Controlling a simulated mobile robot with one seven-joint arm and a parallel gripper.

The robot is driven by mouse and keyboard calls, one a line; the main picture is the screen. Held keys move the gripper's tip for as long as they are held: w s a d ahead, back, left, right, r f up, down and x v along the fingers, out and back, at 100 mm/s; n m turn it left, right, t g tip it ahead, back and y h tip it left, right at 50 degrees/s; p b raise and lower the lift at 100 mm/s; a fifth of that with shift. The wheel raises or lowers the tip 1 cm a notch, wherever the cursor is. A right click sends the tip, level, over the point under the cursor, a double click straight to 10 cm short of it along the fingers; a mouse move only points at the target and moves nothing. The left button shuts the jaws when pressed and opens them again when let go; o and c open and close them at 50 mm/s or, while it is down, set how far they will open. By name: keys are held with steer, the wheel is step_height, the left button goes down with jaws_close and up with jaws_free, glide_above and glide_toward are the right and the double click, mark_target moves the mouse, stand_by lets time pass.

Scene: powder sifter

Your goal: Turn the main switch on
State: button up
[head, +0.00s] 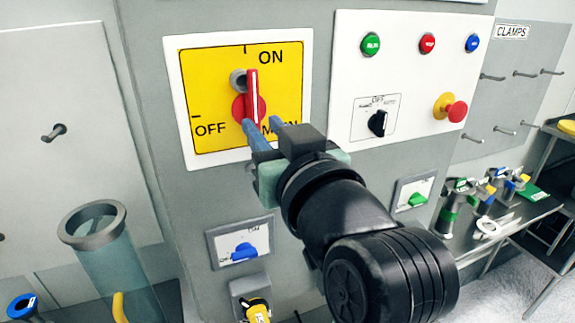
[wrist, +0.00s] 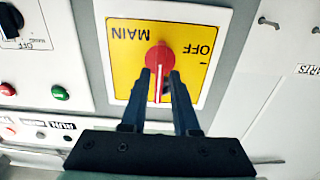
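The main switch is a red rotary knob (head: 252,97) with a bar handle on a yellow plate (head: 212,82) marked ON, OFF and MAIN. Its handle points up toward the ON label. In the wrist view the plate is upside down and the red knob (wrist: 159,57) shows between my fingertips, its handle pointing down the picture. My gripper (head: 262,124) has its two blue fingers apart, with the tips at the lower part of the switch. In the wrist view my gripper (wrist: 161,72) has a finger on each side of the knob; I cannot tell if they touch it.
Right of the switch, a white panel holds green, red and blue buttons, a black selector (head: 378,123) and a red emergency button (head: 456,110). Below are a blue switch (head: 244,252) and a green switch (head: 417,200). A clear cylinder (head: 112,255) stands lower left.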

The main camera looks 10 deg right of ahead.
steer(key=b+v, duration=0.2)
steer(key=v, duration=0.7)
steer(key=shift+w, duration=0.1)
steer(key=s+a+r+m+t+h+b, duration=0.1)
steer(key=s+a+r+t+h, duration=0.1)
steer(key=r+t, duration=0.3)
steer(key=s+a+r+m+t+h+b, duration=0.1)
steer(key=s+a+r+t+h, duration=0.1)
steer(key=r+t, duration=0.3)
step_height(320, 180, up, 3)
steer(key=shift+s+a+m+h+b, duration=0.25)
steer(key=shift+s+m+h+b, duration=0.05)
steer(key=shift+m+b, duration=0.1)
steer(key=shift+d, duration=0.1)
stand_by(0.6)
